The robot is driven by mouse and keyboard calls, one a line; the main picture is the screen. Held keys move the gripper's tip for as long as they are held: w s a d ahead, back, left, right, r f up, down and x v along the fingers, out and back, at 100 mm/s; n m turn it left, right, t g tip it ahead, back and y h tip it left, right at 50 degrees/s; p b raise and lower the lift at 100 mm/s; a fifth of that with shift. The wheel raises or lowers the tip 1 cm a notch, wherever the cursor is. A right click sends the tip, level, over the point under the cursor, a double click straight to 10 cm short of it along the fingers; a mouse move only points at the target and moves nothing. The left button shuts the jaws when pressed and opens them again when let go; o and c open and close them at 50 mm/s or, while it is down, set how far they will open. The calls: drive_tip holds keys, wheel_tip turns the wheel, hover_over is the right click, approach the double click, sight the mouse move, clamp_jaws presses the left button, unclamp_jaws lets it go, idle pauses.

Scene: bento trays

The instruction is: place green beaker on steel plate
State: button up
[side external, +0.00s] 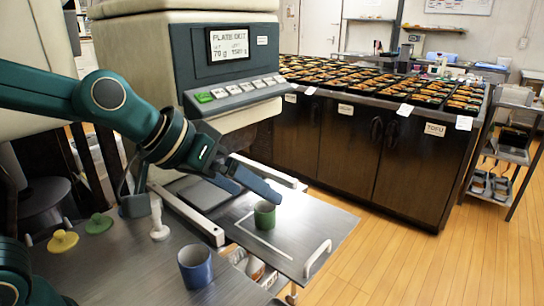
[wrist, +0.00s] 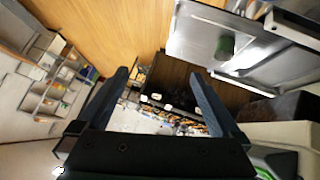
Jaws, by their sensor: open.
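The green beaker (side external: 264,215) stands upright on the steel plate (side external: 318,222), a flat pull-out sheet with a thin white line near the beaker. In the wrist view the beaker (wrist: 225,46) shows near the top right on the plate (wrist: 190,38). My gripper (side external: 258,190) is open, with its fingers pointing right, just above and behind the beaker in the side view. In the wrist view nothing lies between the fingers (wrist: 160,75). The side view does not clearly show the gap between fingers and beaker, but the beaker is outside the jaws.
A blue cup (side external: 195,267) stands on the grey table (side external: 130,275) in front, with yellow (side external: 62,241) and green (side external: 99,223) knobbed pieces and a white piece (side external: 159,220). A machine with a display (side external: 230,45) rises behind. The plate's right part, towards its handle (side external: 317,258), is clear.

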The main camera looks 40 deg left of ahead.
drive_tip(key=s+a+f+g+y, duration=0.1)
drive_tip(key=s+a+f, duration=0.1)
drive_tip(key=s, duration=0.4)
drive_tip(key=s+a+f+m+g+y, duration=0.1)
drive_tip(key=s+a, duration=0.3)
drive_tip(key=s, duration=0.3)
drive_tip(key=shift+s+f+g+y, duration=0.3)
drive_tip(key=shift+f+g, duration=0.05)
drive_tip(key=shift+g, duration=0.05)
